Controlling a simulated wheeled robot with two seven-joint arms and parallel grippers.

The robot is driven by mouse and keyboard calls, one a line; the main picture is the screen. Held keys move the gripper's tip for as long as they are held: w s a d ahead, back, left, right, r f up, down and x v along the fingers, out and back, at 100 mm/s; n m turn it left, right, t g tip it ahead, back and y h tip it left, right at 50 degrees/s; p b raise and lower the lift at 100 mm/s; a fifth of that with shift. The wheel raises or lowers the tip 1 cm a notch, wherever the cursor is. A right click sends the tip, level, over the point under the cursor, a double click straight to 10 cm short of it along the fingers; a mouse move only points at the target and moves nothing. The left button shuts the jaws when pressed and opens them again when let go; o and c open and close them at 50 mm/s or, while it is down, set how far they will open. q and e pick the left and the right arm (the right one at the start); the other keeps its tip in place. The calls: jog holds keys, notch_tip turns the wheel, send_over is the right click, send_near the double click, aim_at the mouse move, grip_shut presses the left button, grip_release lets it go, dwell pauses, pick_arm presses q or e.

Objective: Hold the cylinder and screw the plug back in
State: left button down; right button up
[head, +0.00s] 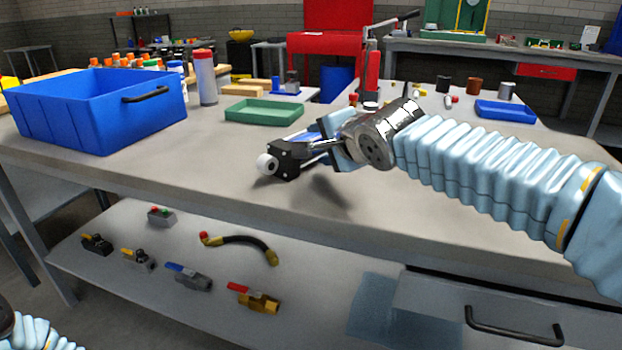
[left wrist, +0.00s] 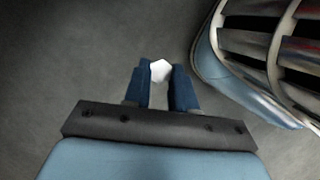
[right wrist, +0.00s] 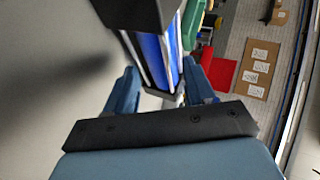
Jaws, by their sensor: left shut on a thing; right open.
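The cylinder (head: 283,160) lies over the bench top, with a black end block, silver rods and a blue barrel. A white round fitting (head: 267,164) shows at its near left end. My right gripper (head: 338,148) is at the cylinder's body. In the right wrist view the blue barrel (right wrist: 155,48) passes between the open fingers (right wrist: 160,76); I cannot tell whether they touch it. In the left wrist view my left gripper (left wrist: 159,74) is shut on a small white plug (left wrist: 160,69) above grey floor. In the head view only part of my left arm shows, at bottom left.
A blue bin (head: 70,118) stands at the bench's left, with a green tray (head: 264,112) and a red-capped bottle (head: 205,80) nearby. A red-handled press (head: 372,75) stands behind my right gripper. Valves and a hose (head: 245,240) lie on the lower shelf. The bench front is clear.

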aim_at(315, 141)
jog(key=p+x, duration=0.1)
jog(key=x, duration=0.3)
jog(key=shift+w, duration=0.15)
grip_shut()
jog(key=shift+r, duration=0.2)
dwell(0.3)
